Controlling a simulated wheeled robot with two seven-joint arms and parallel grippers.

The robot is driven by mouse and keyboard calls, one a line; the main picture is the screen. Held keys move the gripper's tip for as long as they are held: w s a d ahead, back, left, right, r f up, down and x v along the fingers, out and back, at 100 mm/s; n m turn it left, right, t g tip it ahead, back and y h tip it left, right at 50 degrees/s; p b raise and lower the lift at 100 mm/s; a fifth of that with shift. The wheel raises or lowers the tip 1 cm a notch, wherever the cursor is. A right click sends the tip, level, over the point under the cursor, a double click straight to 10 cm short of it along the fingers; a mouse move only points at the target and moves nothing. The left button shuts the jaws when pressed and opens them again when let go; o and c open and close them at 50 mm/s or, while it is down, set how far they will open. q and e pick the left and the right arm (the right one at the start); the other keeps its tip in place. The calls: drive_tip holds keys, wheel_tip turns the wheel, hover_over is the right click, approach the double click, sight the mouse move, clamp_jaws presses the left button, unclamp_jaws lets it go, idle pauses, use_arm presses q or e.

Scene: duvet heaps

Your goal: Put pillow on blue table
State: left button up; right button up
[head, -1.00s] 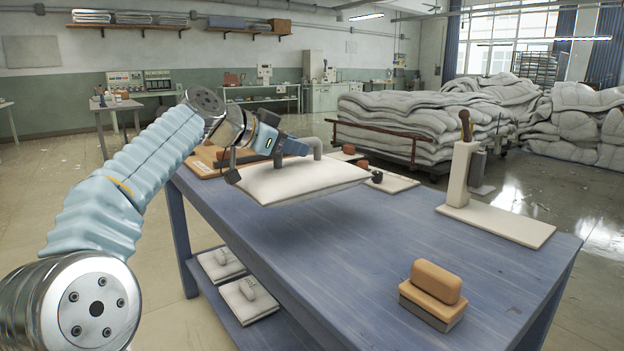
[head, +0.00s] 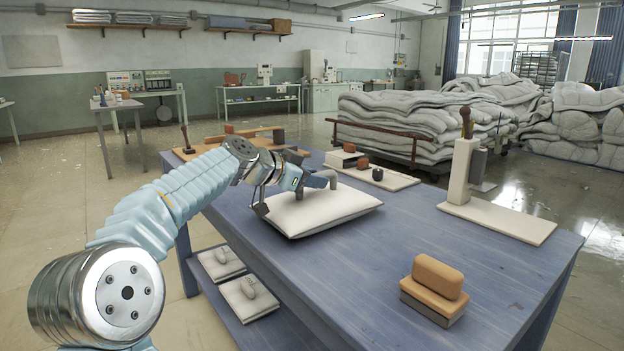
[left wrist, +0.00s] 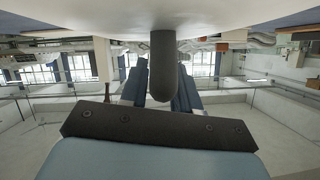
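The white pillow (head: 335,214) lies flat at the left part of the blue table (head: 430,265), low at the tabletop; I cannot tell whether its whole underside touches. Its near left edge is close to the table's left edge. My left gripper (head: 299,192) is over the pillow's far left part, with a dark finger pressed at its cloth, and looks shut on it. In the left wrist view the pale pillow (left wrist: 100,18) fills the top edge, with one dark finger (left wrist: 163,65) against it. My right gripper is not in view.
A tan block on a grey base (head: 433,288) stands at the near right. A white stand (head: 462,175) on a board is at the right. A small tray with dark cups (head: 385,180) lies behind the pillow. Duvet heaps (head: 420,120) stand beyond.

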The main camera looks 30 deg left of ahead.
use_arm(q)
drive_tip(key=o, duration=0.3)
drive_tip(key=b+v, duration=0.2)
drive_tip(key=v, duration=1)
